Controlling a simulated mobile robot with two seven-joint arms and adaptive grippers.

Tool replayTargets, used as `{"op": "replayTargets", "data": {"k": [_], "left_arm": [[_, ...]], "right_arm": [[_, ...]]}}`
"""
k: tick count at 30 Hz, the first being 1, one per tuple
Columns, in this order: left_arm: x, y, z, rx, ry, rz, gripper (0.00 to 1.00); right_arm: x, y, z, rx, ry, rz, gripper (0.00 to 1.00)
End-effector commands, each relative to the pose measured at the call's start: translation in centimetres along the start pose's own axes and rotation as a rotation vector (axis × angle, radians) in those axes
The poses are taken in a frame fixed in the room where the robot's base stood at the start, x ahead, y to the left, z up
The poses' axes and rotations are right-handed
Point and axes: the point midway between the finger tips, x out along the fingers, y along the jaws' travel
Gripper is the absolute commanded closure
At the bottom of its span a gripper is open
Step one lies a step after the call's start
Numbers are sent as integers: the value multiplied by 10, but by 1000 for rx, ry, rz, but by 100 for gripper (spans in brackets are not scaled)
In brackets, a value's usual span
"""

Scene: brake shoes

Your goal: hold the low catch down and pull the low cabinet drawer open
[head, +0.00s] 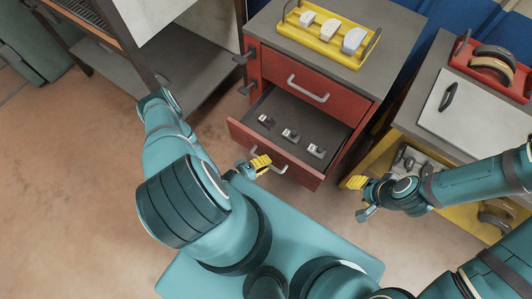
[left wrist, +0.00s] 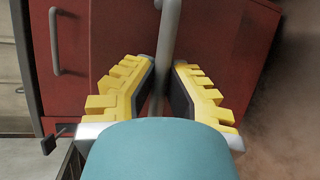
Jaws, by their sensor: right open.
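The red cabinet (head: 258,60) has its low drawer (head: 246,137) pulled well out, with its dark inside in view. My left gripper (head: 262,165) is at the drawer front, shut on the low drawer handle (head: 279,167). In the left wrist view the handle bar (left wrist: 169,30) runs between the two yellow fingers (left wrist: 164,75). The low catch (head: 247,88) is a dark piece on the cabinet's left edge, with nothing touching it; another catch (head: 242,58) sits above it. My right gripper (head: 359,197) is open and empty, right of the drawer.
The upper drawer (head: 325,80) is shut. Small metal parts (head: 290,134) lie in the low drawer. A yellow tray (head: 318,42) with pale blocks stands on the cabinet. A grey-topped bench (head: 425,118) with a red tray (head: 485,70) is at the right. The floor at left is clear.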

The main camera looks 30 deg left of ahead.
Motion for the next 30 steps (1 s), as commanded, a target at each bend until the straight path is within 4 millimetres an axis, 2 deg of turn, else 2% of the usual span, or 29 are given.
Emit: {"op": "replayTargets", "data": {"k": [1,2,3,14,20,30], "left_arm": [[0,-1,2,-2,-4,-4,73],[0,-1,2,-2,-4,-4,63],[0,-1,2,-2,-3,-3,57],[-4,0,0,0,-1,-2,57],[-32,-1,0,-1,1,-5,57],[-98,-1,0,-1,1,-4,57]], "right_arm": [[0,0,0,0,0,0,57],[0,0,0,0,0,0,57],[0,0,0,0,0,0,57],[0,0,0,0,0,0,57],[0,0,0,0,0,0,57],[0,0,0,0,0,0,57]]}}
